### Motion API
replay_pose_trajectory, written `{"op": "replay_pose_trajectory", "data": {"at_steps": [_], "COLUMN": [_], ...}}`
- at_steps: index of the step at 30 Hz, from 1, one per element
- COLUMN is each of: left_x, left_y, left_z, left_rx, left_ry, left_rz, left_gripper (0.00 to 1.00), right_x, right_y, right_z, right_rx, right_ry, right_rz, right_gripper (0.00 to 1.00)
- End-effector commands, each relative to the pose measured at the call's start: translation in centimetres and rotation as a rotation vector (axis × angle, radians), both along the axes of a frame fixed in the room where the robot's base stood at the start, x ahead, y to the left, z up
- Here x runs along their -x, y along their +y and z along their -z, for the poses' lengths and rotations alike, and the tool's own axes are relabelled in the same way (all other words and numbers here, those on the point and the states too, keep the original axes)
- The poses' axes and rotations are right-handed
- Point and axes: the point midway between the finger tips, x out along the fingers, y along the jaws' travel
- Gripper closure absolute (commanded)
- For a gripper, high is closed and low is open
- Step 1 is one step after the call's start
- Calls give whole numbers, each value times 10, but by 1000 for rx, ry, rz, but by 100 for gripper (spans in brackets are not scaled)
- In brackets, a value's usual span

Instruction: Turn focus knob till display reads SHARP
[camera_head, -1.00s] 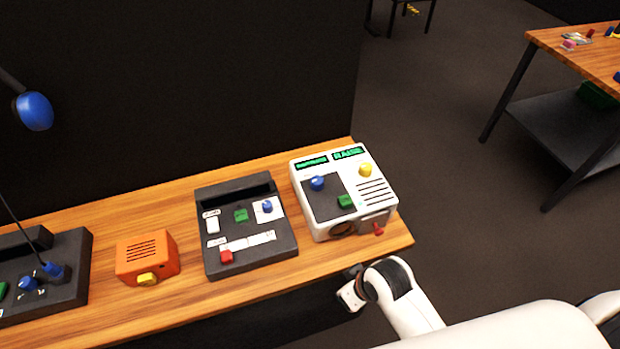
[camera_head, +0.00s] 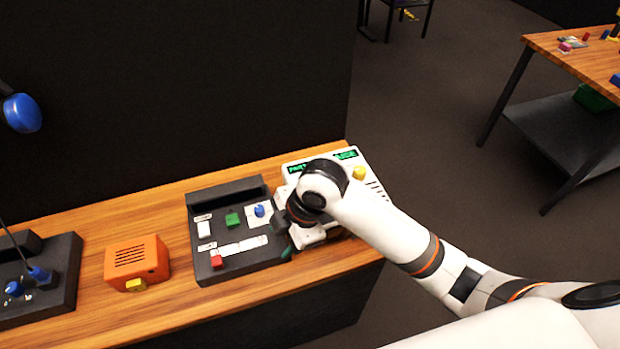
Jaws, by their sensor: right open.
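The white device (camera_head: 375,190) stands at the right end of the wooden bench. Its two green displays (camera_head: 346,155) show along its back edge; the left one is partly covered and their text is too small to read surely. A yellow knob (camera_head: 359,173) shows on its top. Its blue knob and green button are hidden behind my right arm. My right gripper (camera_head: 287,226) is open, over the left front of the white device, close to the right edge of the black panel (camera_head: 208,262). Its fingertips are partly hidden, and contact cannot be told. My left gripper is out of view.
Another dark panel (camera_head: 62,285) with blue parts is at far left. A dark wall rises behind the bench.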

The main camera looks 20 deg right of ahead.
Motion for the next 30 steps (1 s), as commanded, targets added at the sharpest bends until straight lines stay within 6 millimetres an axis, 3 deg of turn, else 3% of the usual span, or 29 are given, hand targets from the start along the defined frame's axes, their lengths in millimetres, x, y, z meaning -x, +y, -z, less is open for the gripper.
{"op": "replay_pose_trajectory", "data": {"at_steps": [1,5,9,15,18,23,30], "left_x": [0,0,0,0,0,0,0], "left_y": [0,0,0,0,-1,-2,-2], "left_z": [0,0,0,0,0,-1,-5], "left_rx": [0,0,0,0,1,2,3], "left_ry": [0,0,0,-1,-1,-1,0], "left_rz": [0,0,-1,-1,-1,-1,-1], "left_gripper": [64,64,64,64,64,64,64], "right_x": [-15,-42,-70,-95,-101,-102,-102], "right_y": [-3,-14,-38,-72,-82,-87,-87], "right_z": [-12,-37,-72,-120,-135,-137,-99], "right_rx": [48,161,277,368,383,389,388], "right_ry": [-28,-52,-52,-24,-15,-7,-4], "right_rz": [-106,-370,-604,-810,-859,-888,-886], "right_gripper": [52,52,52,52,52,52,52]}}
